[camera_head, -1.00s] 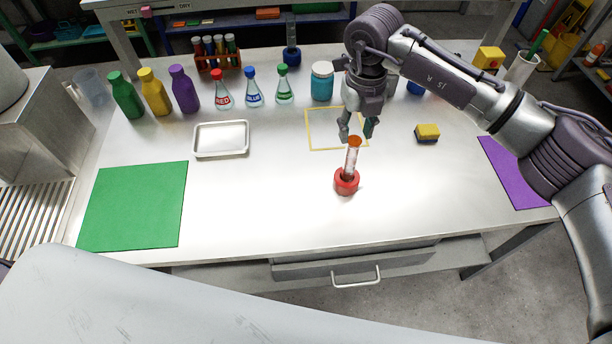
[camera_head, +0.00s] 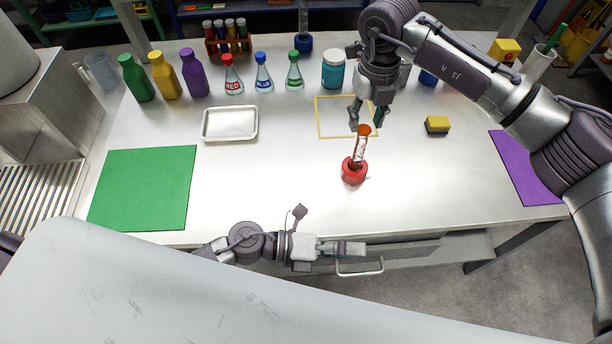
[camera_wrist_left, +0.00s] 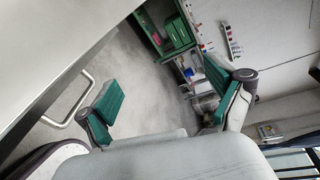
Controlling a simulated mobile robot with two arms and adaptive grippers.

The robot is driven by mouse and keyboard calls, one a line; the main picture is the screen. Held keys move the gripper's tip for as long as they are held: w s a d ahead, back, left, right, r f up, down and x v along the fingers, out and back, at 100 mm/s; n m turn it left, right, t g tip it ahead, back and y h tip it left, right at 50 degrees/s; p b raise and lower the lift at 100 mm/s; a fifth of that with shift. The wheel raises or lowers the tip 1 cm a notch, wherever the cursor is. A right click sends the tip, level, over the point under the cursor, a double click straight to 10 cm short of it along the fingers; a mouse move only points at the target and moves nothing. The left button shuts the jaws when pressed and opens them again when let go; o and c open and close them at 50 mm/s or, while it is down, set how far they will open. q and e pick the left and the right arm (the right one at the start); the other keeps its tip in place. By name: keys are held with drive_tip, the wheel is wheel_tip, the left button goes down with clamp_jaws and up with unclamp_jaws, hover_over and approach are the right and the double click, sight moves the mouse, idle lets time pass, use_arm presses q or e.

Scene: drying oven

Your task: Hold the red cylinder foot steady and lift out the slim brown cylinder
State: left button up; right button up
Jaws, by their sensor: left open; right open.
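The red cylinder foot (camera_head: 354,174) stands on the steel table right of centre in the head view. The slim brown cylinder (camera_head: 360,144) stands in it, tilted slightly to the right, with an orange-brown top and a pale label. My right gripper (camera_head: 365,122) is open, pointing down just above and behind the cylinder's top; I cannot tell whether it touches it. My left gripper (camera_head: 335,246) is open and empty at the table's front edge, to the lower left of the foot. In the left wrist view its green-padded fingers (camera_wrist_left: 165,95) are spread wide, with nothing between them.
A yellow-outlined square (camera_head: 322,118) lies behind the foot. A metal tray (camera_head: 230,123), green mat (camera_head: 143,188), purple mat (camera_head: 520,165) and yellow sponge (camera_head: 437,124) lie around. Bottles and flasks line the back. A drawer handle (camera_head: 359,268) juts out below the front edge. The table left of the foot is clear.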

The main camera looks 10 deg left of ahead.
sight(345, 170)
use_arm(q)
drive_tip(key=w+a+m, duration=0.1)
drive_tip(key=w, duration=0.1)
drive_tip(key=w+a+m+t+y, duration=0.1)
drive_tip(key=w+a+m, duration=0.1)
drive_tip(key=w+a+r+m+y, duration=0.1)
drive_tip(key=w+m, duration=0.1)
drive_tip(key=shift+w+a+r+t, duration=0.1)
drive_tip(key=shift+w+a+t, duration=0.05)
drive_tip(key=shift+a+t, duration=0.2)
drive_tip(key=w+a+m+t+y, duration=0.1)
drive_tip(key=w+a, duration=0.1)
drive_tip(key=w+a+m+t+y, duration=0.1)
drive_tip(key=w+a, duration=0.1)
drive_tip(key=a, duration=0.1)
drive_tip(key=w+a+r+m+t+y, duration=0.1)
drive_tip(key=w+a+m+t, duration=0.1)
drive_tip(key=shift+w+a, duration=0.2)
drive_tip(key=shift+a, duration=0.05)
drive_tip(key=shift+w+y, duration=0.3)
drive_tip(key=x, duration=1.3)
drive_tip(key=shift+d+f, duration=0.15)
drive_tip(key=c, duration=1.2)
